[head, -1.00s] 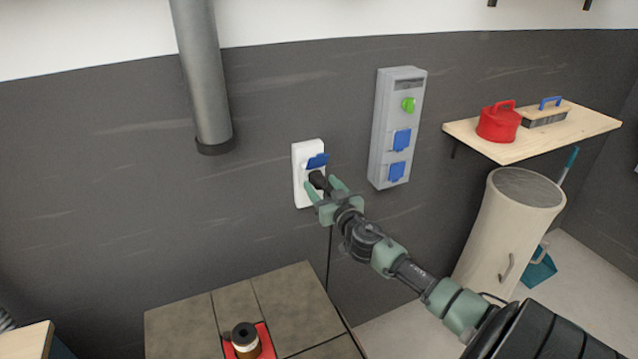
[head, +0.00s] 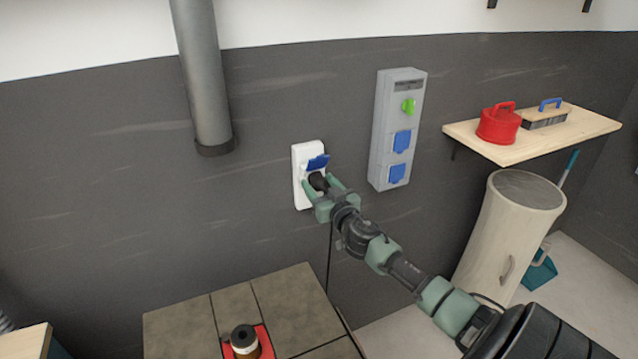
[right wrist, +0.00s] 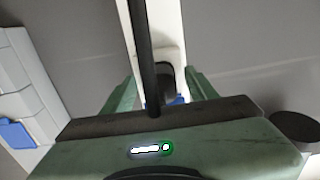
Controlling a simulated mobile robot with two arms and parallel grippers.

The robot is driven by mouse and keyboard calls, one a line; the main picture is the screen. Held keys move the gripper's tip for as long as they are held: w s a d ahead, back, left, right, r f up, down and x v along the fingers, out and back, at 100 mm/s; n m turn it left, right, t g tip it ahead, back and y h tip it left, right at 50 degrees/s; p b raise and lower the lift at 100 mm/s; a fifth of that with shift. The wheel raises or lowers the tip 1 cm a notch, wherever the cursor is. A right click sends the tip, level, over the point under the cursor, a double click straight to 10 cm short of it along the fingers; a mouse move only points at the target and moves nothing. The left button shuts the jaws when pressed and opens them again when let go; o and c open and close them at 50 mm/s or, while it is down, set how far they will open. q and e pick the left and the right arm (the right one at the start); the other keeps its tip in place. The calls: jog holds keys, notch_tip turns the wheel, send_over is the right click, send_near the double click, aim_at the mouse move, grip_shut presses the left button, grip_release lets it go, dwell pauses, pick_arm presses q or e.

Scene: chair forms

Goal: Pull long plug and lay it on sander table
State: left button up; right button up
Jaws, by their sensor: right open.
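A black plug (head: 318,181) sits in the white wall socket (head: 302,155), under its raised blue flap (head: 317,162). My right gripper (head: 320,187) is open, with its green fingers on either side of the plug. In the right wrist view the plug (right wrist: 165,80) shows between the two open fingers (right wrist: 163,95), and a dark cable (right wrist: 142,50) runs across the palm. I cannot tell whether the fingers touch the plug. The tiled table (head: 190,325) below may be the sander table. My left gripper is not in view.
A grey panel (head: 383,125) with blue sockets hangs right of the white socket. A brown jar (head: 244,340) stands in a red holder on the tiled table. A grey pipe (head: 203,80) is at left. A shelf (head: 560,135) and a pale bin (head: 505,225) are at right.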

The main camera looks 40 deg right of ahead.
aim_at(325, 190)
dwell(0.6)
grip_shut()
jog(key=shift+s, duration=0.1)
jog(key=shift+s+a+f, duration=0.1)
jog(key=shift+s+f, duration=0.05)
jog(key=shift+r+v, duration=0.2)
jog(key=shift+v, duration=0.75)
jog(key=shift+p+v, duration=0.65)
jog(key=shift+v, duration=1.1)
